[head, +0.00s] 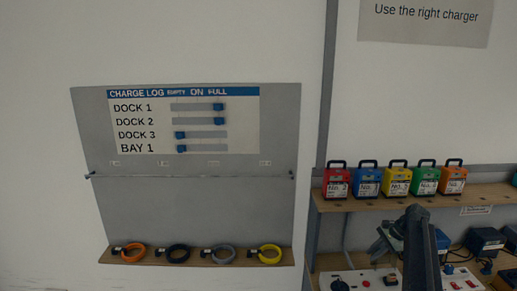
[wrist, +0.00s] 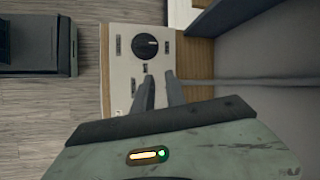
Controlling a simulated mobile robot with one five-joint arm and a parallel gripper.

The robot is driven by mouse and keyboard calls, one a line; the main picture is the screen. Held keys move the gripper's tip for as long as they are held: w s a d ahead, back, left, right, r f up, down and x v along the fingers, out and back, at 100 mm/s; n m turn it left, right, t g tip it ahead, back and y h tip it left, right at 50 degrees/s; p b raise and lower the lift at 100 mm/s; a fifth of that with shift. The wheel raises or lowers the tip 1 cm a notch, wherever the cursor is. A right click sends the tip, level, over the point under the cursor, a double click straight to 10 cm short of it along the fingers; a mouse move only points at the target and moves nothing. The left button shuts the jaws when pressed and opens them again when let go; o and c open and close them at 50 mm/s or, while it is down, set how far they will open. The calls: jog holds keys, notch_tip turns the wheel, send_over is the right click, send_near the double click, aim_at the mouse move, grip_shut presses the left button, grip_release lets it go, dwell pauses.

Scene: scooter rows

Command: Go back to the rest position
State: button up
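My gripper (wrist: 160,76) shows in the wrist view with its two dark fingers a little apart and nothing between them. Beyond the fingertips lies a pale control panel with a black round knob (wrist: 145,46). I cannot tell whether the fingers touch the panel. In the head view my dark arm (head: 420,250) rises at the lower right, in front of the bench. The fingers are hard to make out there.
Black power bricks (head: 486,241) lie at the right. A charge log board (head: 195,200) hangs left, with coiled cables (head: 270,254) on its ledge. Wooden floor (wrist: 40,120) shows left in the wrist view.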

jog(key=s+a+f+n+g+b, duration=0.1)
jog(key=s+a+f+n, duration=0.15)
jog(key=a, duration=0.55)
jog(key=s+a+f+n+h+b, duration=0.1)
jog(key=s+a+f+b, duration=0.15)
jog(key=a, duration=0.65)
jog(key=s+a+f+n+g, duration=0.1)
jog(key=s+a+n, duration=0.15)
jog(key=a, duration=0.55)
jog(key=s+a+f+n+h+b, duration=0.2)
jog(key=s+a+n, duration=0.2)
jog(key=s+a, duration=0.5)
jog(key=s+d+n+h, duration=0.2)
jog(key=s+d+n, duration=0.2)
jog(key=s, duration=0.2)
jog(key=shift+s+d+f+n, duration=0.2)
jog(key=shift+d+n, duration=0.15)
jog(key=shift+n, duration=0.05)
jog(key=shift+o, duration=0.5)
